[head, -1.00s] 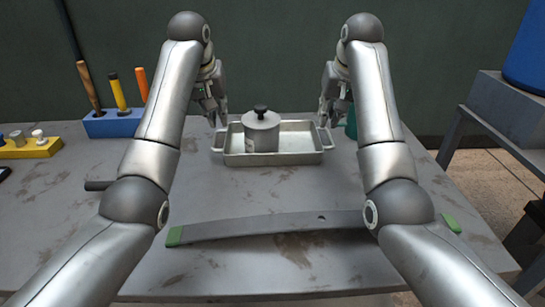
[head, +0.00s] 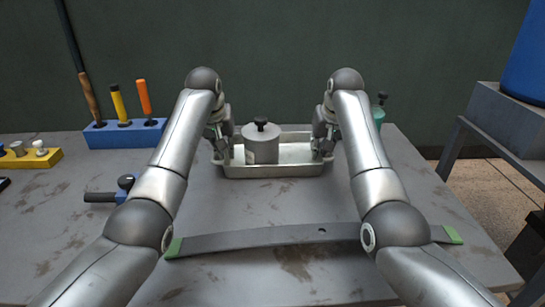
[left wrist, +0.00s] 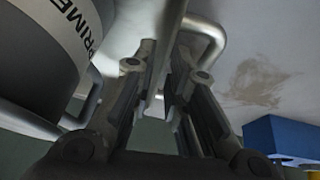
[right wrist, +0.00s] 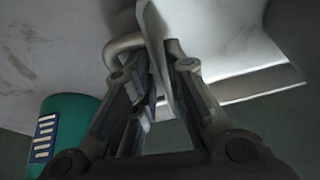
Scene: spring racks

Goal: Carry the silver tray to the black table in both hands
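The silver tray (head: 275,171) rests on the grey worktable and holds a grey canister (head: 260,144) with a black knob on its lid. My left gripper (head: 223,155) is down at the tray's left end. In the left wrist view its fingers (left wrist: 165,60) stand apart on either side of the tray's rim, beside the bent handle (left wrist: 212,38). My right gripper (head: 322,152) is at the tray's right end. In the right wrist view its fingers (right wrist: 157,72) also straddle the rim by the handle (right wrist: 115,48), with a gap showing between them. The black table cannot be made out for sure.
A blue tool block (head: 125,134) and a yellow block (head: 30,159) stand at the left. A green-ended metal strip (head: 270,237) lies in front of the tray. A green container (head: 378,116) is behind my right arm. A grey stand (head: 505,120) is at the right.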

